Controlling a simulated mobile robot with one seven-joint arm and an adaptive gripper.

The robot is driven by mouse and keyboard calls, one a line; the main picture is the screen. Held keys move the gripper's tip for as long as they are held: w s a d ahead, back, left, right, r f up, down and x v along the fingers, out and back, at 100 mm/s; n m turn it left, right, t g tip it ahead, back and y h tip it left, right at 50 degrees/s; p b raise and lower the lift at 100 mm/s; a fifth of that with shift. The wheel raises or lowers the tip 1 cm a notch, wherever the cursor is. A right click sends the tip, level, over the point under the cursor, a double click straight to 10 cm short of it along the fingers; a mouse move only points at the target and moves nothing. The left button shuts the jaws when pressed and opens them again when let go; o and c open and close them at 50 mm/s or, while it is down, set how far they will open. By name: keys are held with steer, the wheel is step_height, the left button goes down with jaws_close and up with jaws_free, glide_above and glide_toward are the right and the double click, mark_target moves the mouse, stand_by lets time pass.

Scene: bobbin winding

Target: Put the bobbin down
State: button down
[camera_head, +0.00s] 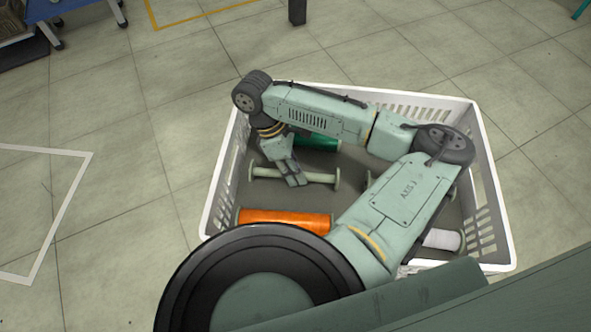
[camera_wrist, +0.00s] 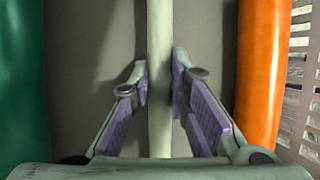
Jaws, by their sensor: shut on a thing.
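A pale grey-green empty bobbin (camera_head: 320,177) with a thin core and end flanges lies level inside the white crate (camera_head: 489,187). In the wrist view the bare core (camera_wrist: 160,125) runs up the picture between the two fingers of my gripper (camera_wrist: 160,75). The flanges are out of the wrist view. I cannot tell whether the bobbin touches the crate floor.
An orange bobbin (camera_head: 285,217) lies on the near side and a green bobbin (camera_head: 318,142) on the far side, partly behind my arm. A white bobbin (camera_head: 441,240) lies at the near right. Another pale bobbin (camera_head: 452,191) is mostly hidden by my arm. Crate walls surround them.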

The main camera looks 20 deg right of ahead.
steer(key=shift+f, duration=0.15)
steer(key=c, duration=1.5)
jaws_free()
steer(key=b+v, duration=0.1)
steer(key=v, duration=1.1)
steer(key=shift+r, duration=0.2)
